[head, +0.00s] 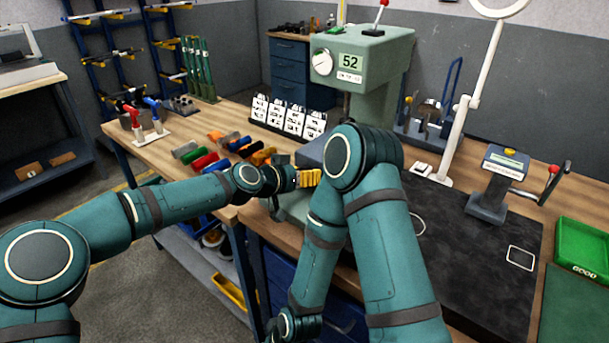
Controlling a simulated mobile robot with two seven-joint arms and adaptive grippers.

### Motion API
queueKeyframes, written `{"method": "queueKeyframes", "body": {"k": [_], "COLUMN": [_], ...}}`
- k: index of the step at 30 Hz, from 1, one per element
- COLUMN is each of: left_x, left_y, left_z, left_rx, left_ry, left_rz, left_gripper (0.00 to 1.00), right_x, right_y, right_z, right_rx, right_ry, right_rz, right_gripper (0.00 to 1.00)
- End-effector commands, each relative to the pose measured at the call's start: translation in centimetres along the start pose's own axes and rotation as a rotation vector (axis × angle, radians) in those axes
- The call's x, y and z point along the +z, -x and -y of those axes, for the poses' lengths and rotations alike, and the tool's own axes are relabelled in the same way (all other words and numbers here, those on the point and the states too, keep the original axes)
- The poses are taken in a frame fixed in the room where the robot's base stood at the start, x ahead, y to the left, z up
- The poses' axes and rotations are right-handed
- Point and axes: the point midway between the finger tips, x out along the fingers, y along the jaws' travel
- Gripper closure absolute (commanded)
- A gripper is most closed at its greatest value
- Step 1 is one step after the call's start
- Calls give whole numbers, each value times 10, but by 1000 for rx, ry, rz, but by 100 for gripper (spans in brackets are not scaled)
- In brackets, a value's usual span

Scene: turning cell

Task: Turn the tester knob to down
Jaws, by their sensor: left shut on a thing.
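The green tester (380,50) stands at the back of the bench and its display reads 52. Its round white knob (321,62) is on the front face, left of the display; its marking is too small to read surely. My left gripper (291,180) is in front of and below the tester, well apart from the knob. It is shut on a yellow-orange piece (308,178). My right arm bends down in front of the tester's base and hides part of it.
A lamp stand (455,140), a crank device (497,182) and a green bin (582,250) are on the right. The dark mat (470,255) is mostly clear.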

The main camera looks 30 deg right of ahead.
Motion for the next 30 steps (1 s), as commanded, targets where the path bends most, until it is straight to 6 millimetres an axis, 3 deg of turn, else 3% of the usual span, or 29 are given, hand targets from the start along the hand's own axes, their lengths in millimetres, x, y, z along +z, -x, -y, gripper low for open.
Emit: {"method": "queueKeyframes", "body": {"k": [12,28,29,30], "left_x": [1,0,0,0], "left_y": [0,0,0,0], "left_z": [0,-1,-1,-1], "left_rx": [74,84,84,83], "left_ry": [181,202,201,201], "left_rz": [0,0,1,1], "left_gripper": [92,92,44,30], "right_x": [0,0,0,0], "right_y": [0,0,0,0], "right_z": [0,0,0,0], "right_rx": [0,0,0,0], "right_ry": [0,0,0,0], "right_rz": [0,0,0,0], "right_gripper": [48,48,48,48]}}
